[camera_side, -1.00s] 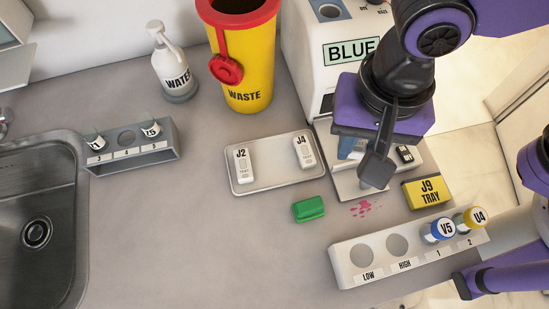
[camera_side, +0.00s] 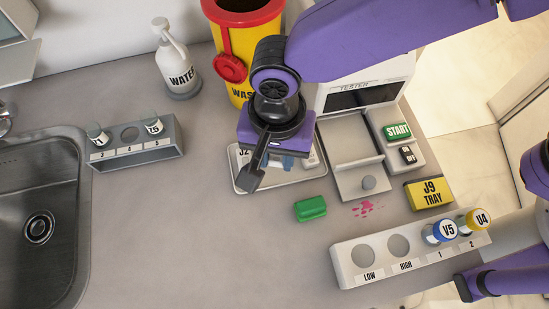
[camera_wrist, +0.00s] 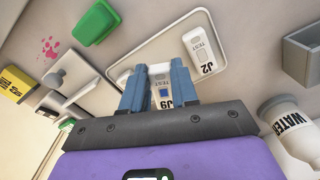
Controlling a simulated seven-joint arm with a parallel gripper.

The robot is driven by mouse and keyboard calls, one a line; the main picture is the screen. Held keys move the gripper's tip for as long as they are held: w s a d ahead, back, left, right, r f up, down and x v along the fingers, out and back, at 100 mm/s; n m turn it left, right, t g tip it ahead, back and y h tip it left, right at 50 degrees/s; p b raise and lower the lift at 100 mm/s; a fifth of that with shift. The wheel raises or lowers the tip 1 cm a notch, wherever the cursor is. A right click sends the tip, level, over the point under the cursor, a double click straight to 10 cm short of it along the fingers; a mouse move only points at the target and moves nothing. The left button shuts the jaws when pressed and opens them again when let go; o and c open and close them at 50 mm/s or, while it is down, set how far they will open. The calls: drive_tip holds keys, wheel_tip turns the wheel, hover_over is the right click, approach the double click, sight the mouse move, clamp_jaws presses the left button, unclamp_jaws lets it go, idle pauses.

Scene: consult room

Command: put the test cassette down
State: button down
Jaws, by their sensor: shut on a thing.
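The white test cassette marked J9 (camera_wrist: 161,98), with a blue window, is between the blue fingers of my gripper (camera_wrist: 156,72) in the wrist view. My gripper (camera_side: 284,163) is shut on it above the pale tray (camera_side: 242,186) in the side view. The arm hides most of the tray there. A cassette marked J2 (camera_wrist: 203,50) lies on the tray, to the right of the held cassette in the wrist view. The cassette J4 is mostly hidden. I cannot tell whether J9 touches the tray.
The tester (camera_side: 345,101) has its empty drawer (camera_side: 350,141) out. A yellow J9 TRAY sign (camera_side: 428,194), a green block (camera_side: 310,208) and pink spots (camera_side: 365,209) are nearby. A vial rack (camera_side: 352,268) stands in front; the waste bin (camera_side: 222,40) is behind. Counter left of the tray is clear.

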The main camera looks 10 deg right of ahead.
sight(274, 160)
drive_tip(key=shift+w+a+f, duration=0.1)
drive_tip(key=shift+a+f, duration=0.05)
drive_tip(key=shift+f, duration=1.55)
drive_tip(key=shift+f, duration=0.15)
drive_tip(key=c, duration=1.1)
unclamp_jaws()
drive_tip(key=shift+c, duration=0.2)
wheel_tip(274, 160, up, 12)
drive_tip(key=shift+r, duration=0.2)
